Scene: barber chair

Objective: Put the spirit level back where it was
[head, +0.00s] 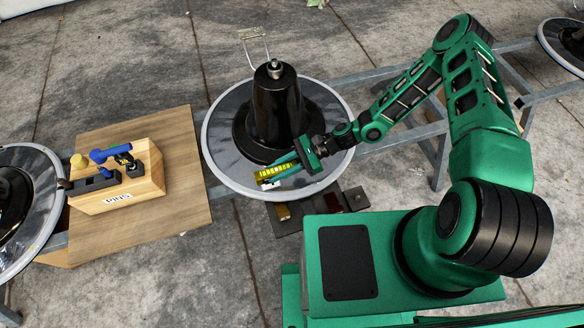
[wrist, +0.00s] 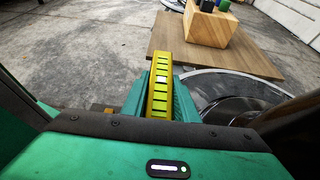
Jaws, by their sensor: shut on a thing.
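The spirit level (head: 268,175) is a yellow bar with dark marks, held over the front of a round grey metal disc (head: 222,165). My gripper (head: 284,172) is shut on it. In the wrist view the spirit level (wrist: 161,85) stands between my green fingers (wrist: 158,97) and points away from me, towards the wooden board. Its lower end is hidden by my gripper. Whether it touches the disc cannot be told.
A black pedestal (head: 272,108) rises from the disc, close behind my gripper. At left, a wooden block (head: 135,190) labelled PINS bears blue, yellow and black things and sits on a wooden board (head: 185,165). Dark blocks, one with a brassy part (head: 284,212), lie below the disc's front edge.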

